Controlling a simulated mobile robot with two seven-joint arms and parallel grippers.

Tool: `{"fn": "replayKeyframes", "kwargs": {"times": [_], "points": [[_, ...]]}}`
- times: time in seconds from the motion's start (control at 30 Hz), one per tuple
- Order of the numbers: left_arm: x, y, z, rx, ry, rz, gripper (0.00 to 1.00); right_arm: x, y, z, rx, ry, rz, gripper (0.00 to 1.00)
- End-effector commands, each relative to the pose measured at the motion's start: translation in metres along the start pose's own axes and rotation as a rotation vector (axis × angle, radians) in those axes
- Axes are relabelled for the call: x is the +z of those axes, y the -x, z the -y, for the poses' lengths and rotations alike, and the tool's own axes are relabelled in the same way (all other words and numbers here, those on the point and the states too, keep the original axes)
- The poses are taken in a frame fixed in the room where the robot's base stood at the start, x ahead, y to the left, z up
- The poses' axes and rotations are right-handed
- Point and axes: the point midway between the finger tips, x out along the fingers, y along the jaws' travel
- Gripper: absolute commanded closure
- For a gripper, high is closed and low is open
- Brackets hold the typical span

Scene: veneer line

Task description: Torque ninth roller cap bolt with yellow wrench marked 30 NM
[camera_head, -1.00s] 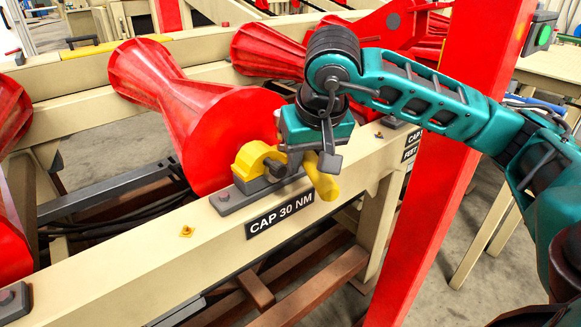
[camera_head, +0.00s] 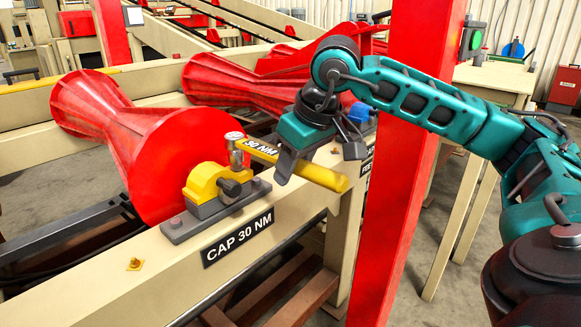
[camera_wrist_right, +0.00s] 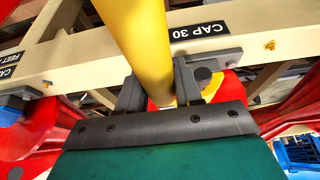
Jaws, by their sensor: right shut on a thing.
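My right gripper (camera_head: 292,155) is shut on the yellow wrench (camera_head: 325,177), marked 30 NM. The wrench slants across the view, its metal head (camera_head: 236,142) at the left and its handle end at the lower right. The head is seen above and behind the yellow roller cap (camera_head: 204,181), and I cannot tell whether it touches anything. The cap sits on a grey base above the CAP 30 NM label (camera_head: 238,237), with a dark round end (camera_head: 231,188) facing me. In the right wrist view the yellow handle (camera_wrist_right: 145,50) runs between the fingers (camera_wrist_right: 160,88). My left gripper is not in view.
A red roller (camera_head: 160,150) lies right behind the cap. A red post (camera_head: 410,150) stands right of the gripper, under my right arm. A small brass piece (camera_head: 134,264) sits on the cream beam (camera_head: 165,283). A blue cap (camera_head: 359,113) is further right.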

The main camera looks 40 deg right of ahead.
Motion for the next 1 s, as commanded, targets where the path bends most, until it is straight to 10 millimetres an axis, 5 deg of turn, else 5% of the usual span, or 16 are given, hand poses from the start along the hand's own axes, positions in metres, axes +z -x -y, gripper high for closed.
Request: {"fn": "replayKeyframes", "kwargs": {"times": [1.0], "points": [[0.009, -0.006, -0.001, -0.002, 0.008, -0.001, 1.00, 0.004, -0.011, 0.000, 0.001, -0.002, -0.003, 1.00]]}}
